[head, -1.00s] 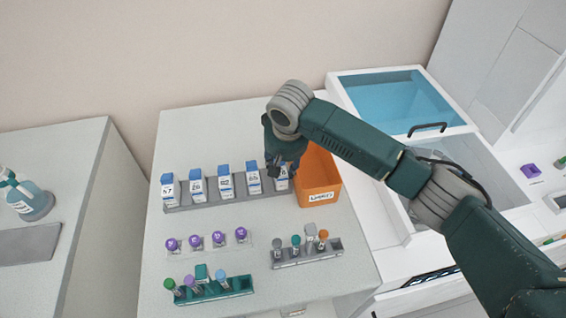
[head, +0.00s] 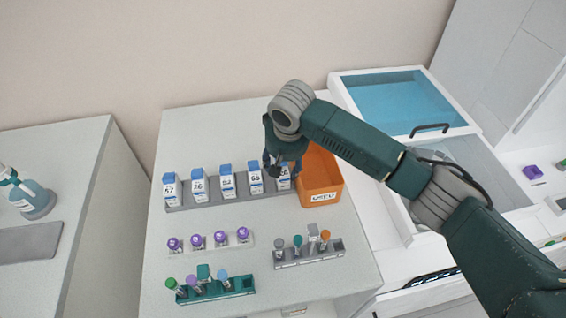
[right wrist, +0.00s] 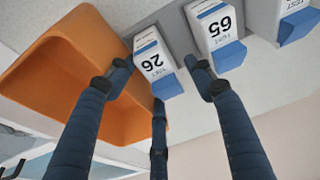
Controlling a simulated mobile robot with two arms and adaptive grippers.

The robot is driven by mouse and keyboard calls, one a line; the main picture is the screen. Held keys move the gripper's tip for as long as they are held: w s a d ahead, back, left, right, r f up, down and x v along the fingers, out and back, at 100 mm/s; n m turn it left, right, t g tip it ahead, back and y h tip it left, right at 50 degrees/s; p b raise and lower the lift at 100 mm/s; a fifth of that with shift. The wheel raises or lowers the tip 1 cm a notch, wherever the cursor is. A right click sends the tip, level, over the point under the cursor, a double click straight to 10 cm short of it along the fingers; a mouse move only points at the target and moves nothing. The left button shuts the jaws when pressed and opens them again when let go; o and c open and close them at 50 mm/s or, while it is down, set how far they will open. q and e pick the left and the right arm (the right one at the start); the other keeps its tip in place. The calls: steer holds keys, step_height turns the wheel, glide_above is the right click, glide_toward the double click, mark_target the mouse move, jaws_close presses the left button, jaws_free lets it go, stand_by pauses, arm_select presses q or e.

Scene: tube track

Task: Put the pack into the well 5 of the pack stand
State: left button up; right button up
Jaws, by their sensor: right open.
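The pack stand (head: 235,192) is a long grey rack near the back of the table. White packs with blue tops stand upright in it in a row. The pack at the right end (head: 284,184) stands in line with the others, its top partly hidden by my right gripper (head: 280,166). In the right wrist view this pack (right wrist: 150,52) carries a number that looks like 26. My right gripper (right wrist: 158,76) is open, its fingers on either side of the pack with gaps showing. My left gripper is not in view.
An orange bin (head: 322,180) stands close against the right end of the stand. In front are a clear rack of purple-capped tubes (head: 210,243), a grey tube rack (head: 308,253) and a teal tube rack (head: 217,290). An open drawer (head: 470,165) is at right.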

steer(key=shift+s+d+f, duration=0.15)
steer(key=shift+d+f, duration=0.05)
steer(key=v, duration=1.2)
steer(key=shift+w+a+r, duration=0.15)
steer(key=shift+w+r, duration=0.05)
steer(key=shift+r, duration=0.05)
